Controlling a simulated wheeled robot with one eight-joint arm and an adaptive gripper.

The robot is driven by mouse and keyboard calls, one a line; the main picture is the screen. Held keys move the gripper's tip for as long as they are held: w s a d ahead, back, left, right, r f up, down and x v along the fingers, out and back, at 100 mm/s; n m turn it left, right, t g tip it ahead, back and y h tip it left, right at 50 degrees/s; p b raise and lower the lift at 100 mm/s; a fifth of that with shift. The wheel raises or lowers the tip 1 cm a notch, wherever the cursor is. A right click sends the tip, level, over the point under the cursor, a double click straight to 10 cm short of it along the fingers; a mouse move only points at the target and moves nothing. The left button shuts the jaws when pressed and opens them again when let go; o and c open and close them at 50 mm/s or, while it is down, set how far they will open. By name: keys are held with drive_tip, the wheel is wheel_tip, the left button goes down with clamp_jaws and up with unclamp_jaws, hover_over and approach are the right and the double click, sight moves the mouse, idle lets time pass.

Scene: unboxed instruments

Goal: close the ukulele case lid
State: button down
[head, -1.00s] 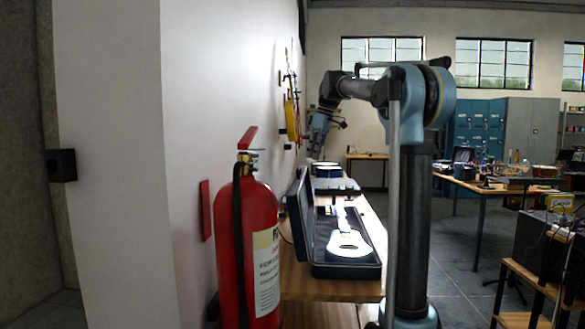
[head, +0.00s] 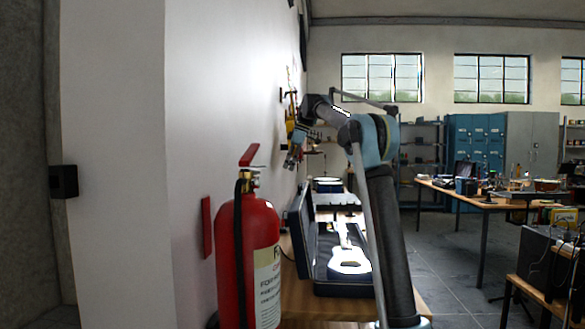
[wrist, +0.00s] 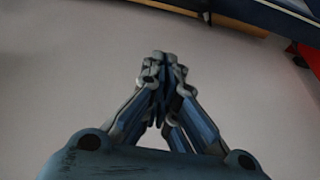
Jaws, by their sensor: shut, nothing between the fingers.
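The ukulele case (head: 345,289) lies open on the wooden workbench, with a white ukulele (head: 349,260) inside it. The lid (head: 303,229) stands upright along the case's left side, close to the white wall. My gripper (head: 290,165) is in the air above and beyond the lid, near the wall, and touches nothing that I can see. In the wrist view my gripper (wrist: 160,62) has its fingers together and empty, against a plain pale surface. A dark blue edge (wrist: 285,10) shows at that view's top right; it may be part of the case.
A red fire extinguisher (head: 250,260) stands in front of the case at the left. Tools hang on the white wall (head: 205,130) beside the bench. A round drum-like object (head: 328,185) sits farther along the bench. Open floor (head: 450,275) lies to the right.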

wheel_tip(320, 180, down, 7)
drive_tip(key=d, duration=0.1)
drive_tip(key=shift+d, duration=0.3)
drive_tip(key=shift+s+r, duration=0.1)
drive_tip(key=shift+r, duration=0.05)
idle(0.5)
